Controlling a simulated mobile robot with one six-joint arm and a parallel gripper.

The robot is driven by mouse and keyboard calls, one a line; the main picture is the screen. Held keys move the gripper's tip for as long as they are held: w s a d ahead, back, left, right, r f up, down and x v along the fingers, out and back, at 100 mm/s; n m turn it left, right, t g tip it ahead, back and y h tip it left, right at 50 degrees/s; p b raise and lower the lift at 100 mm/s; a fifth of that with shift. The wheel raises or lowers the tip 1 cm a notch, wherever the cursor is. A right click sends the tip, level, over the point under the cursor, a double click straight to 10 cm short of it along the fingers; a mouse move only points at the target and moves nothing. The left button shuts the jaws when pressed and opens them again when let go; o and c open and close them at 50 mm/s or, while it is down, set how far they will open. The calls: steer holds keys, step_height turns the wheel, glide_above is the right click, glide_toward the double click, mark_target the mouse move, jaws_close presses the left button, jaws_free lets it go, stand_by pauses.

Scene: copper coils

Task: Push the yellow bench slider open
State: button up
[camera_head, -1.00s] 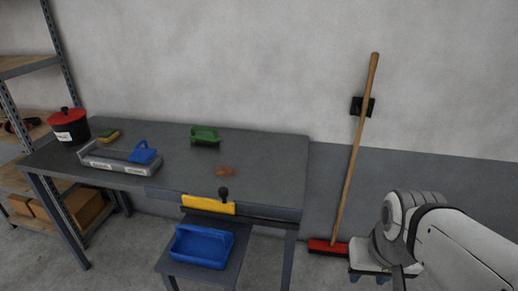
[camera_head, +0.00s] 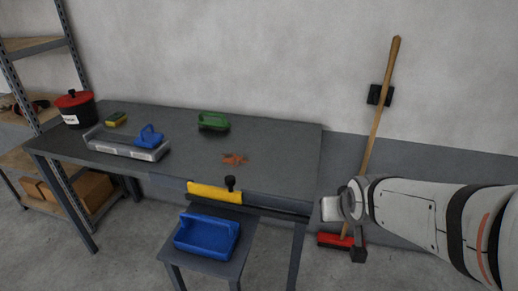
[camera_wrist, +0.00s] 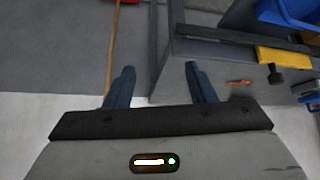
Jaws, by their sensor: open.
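The yellow slider (camera_head: 214,192) sits on the front edge of the grey workbench (camera_head: 282,165), with a black knob (camera_head: 230,184) at its right end. A dark rail (camera_head: 272,211) runs right from it along the bench front. In the wrist view the slider (camera_wrist: 283,60) and knob (camera_wrist: 274,74) are at the right edge. My gripper (camera_wrist: 160,86) is open, and nothing shows between its fingers. It is off to the right of the bench in the head view, apart from the slider and knob; its fingers are hard to make out there.
A blue bin (camera_head: 207,236) stands on a low stand below the slider. Orange-brown copper pieces (camera_head: 234,159), a green-handled brush (camera_head: 213,121) and a grey tray (camera_head: 125,145) with a blue-handled tool lie on the bench.

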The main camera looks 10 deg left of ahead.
steer(key=w+a+f+n+t+y+b, duration=0.3)
steer(key=w+a+f+t, duration=0.1)
steer(key=w+a, duration=0.6)
steer(key=n+t+y+b, duration=0.3)
steer(key=y, duration=0.5)
glide_toward(232, 182)
steer(key=x, duration=0.4)
steer(key=shift+w+r, duration=0.1)
steer(key=x, duration=0.7)
steer(key=shift+w+a, duration=0.1)
steer(key=shift+a, duration=0.1)
steer(key=shift+c, duration=0.4)
jaws_close()
